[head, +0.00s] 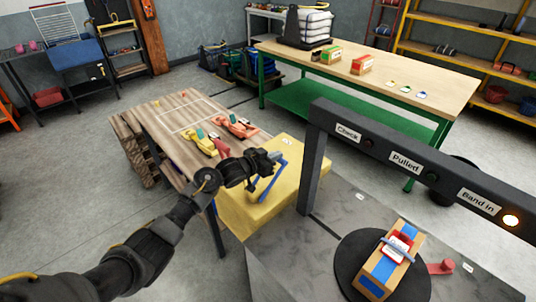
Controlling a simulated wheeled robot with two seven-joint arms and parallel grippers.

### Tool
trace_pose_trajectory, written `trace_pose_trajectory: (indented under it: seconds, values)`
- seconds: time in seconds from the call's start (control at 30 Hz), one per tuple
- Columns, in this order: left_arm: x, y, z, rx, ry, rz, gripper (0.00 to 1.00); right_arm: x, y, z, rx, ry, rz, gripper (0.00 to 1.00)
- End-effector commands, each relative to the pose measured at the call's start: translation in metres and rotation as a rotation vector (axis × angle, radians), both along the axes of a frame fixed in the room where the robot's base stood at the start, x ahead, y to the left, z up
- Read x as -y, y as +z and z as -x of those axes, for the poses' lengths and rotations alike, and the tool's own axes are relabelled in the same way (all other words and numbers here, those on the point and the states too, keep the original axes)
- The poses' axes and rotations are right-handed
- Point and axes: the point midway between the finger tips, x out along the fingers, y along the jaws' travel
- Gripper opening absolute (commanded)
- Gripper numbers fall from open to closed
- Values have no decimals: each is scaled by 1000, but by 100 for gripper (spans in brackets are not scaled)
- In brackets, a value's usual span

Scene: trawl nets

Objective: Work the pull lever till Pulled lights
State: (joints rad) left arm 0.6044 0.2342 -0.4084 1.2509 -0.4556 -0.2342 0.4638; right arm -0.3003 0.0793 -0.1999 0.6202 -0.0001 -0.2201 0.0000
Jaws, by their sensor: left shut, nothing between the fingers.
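My left gripper (274,158) is shut and empty. It is above the yellow block (262,205), close to a thin blue bar (268,186); whether they touch I cannot tell. A "Pulled" sign (405,162) is on the dark overhead beam, and the lamp (432,177) beside it is dark. A red lever-like part (440,267) is on the grey bench, right of a cardboard box (380,270) with a blue band and a red-and-white device (398,246) on top. Which part is the pull lever is not clear. My right gripper is out of view.
The box stands on a black round plate (352,258). The dark beam (335,116) and its post stand right of my left gripper. A wooden pallet table (172,125) holds yellow and red tools. A green-legged table (425,83) is behind. The grey bench (350,215) has free room.

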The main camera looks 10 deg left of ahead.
Motion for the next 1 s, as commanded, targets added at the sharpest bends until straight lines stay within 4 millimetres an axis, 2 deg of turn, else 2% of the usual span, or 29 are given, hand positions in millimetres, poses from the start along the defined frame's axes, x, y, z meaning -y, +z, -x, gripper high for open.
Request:
trace_pose_trajectory:
  seconds: [0.07,0.27,0.3,0.33,0.37,0.7,1.0]
  values:
    - [-1,5,3,-11,-3,-6,0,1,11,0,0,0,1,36]
    - [-2,40,8,-6,-7,-4,0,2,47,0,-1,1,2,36]
    - [-4,42,10,-4,-8,-4,0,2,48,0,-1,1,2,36]
    - [-9,36,16,-3,-7,-5,0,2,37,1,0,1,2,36]
    - [-12,37,21,-1,-7,-4,0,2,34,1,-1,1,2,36]
    - [-45,66,67,3,-6,-4,0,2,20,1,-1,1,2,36]
    - [-55,76,81,2,-7,-1,0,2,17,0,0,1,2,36]
